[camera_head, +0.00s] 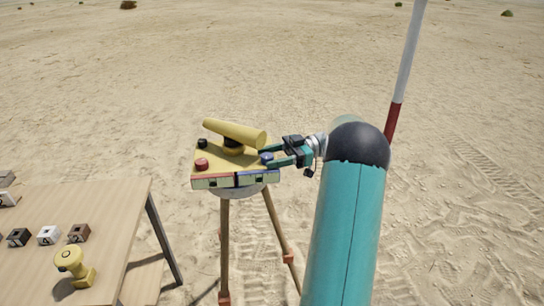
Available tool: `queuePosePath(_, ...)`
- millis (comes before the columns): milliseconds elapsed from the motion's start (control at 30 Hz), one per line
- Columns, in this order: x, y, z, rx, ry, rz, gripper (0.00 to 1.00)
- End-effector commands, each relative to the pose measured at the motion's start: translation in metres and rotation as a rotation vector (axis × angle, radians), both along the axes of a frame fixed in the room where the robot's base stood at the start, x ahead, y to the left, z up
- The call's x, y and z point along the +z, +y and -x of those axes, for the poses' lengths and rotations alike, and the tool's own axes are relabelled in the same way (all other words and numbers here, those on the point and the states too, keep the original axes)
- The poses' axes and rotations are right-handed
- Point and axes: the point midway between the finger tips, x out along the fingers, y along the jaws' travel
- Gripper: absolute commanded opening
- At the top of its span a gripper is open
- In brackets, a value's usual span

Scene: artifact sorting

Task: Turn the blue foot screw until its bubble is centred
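The levelling instrument is a yellow plate (213,171) on a tripod, with a yellow telescope (234,132) on top. The blue foot screw (267,158) is at the plate's right corner. My gripper (271,156) reaches in from the right, its two teal fingers on either side of the blue screw. Whether they touch it is too small to tell. A red screw (201,164) is at the left and a black screw (202,143) at the back. The front face has a red-edged vial (211,182) and a blue-edged vial (258,178); the bubble positions are unclear.
A wooden table (120,215) at the left holds several small marked cubes (48,235) and a yellow stamp-like object (73,266). The tripod legs (224,250) stand on sand. A red and white pole (404,70) rises at the right, behind my arm. Open sand lies beyond.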

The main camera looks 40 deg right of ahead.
Motion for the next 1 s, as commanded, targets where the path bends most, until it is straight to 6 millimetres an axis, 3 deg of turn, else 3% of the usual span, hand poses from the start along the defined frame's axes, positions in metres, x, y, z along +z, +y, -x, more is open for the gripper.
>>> queuePosePath(367, 0.001, -0.012, 0.004, -0.003, -0.004, -0.001, 0.54)
queuePosePath(1000, 0.001, -0.110, 0.042, -0.004, -0.007, -0.002, 0.54)
